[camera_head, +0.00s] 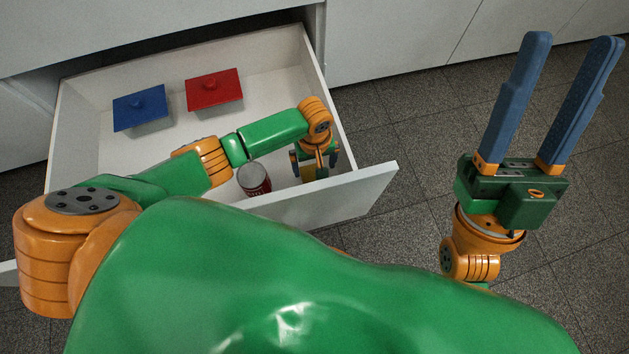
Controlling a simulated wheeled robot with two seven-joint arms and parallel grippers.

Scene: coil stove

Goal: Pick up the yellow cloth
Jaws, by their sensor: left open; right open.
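I see no yellow cloth in the head view; part of the drawer floor is hidden behind my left arm and the drawer front. My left gripper (315,166) reaches down into the right end of the open white drawer (250,58), its fingers apart on either side of the wrist. Whether anything lies under it is hidden. My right gripper (572,42) is raised at the right, over the floor outside the drawer. Its two long blue fingers point up in the picture, spread and empty.
A blue lidded box (141,107) and a red lidded box (213,90) sit at the back left of the drawer. A red can (254,180) stands near the drawer front (340,196), beside my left arm. The tiled floor (400,120) right of the drawer is clear.

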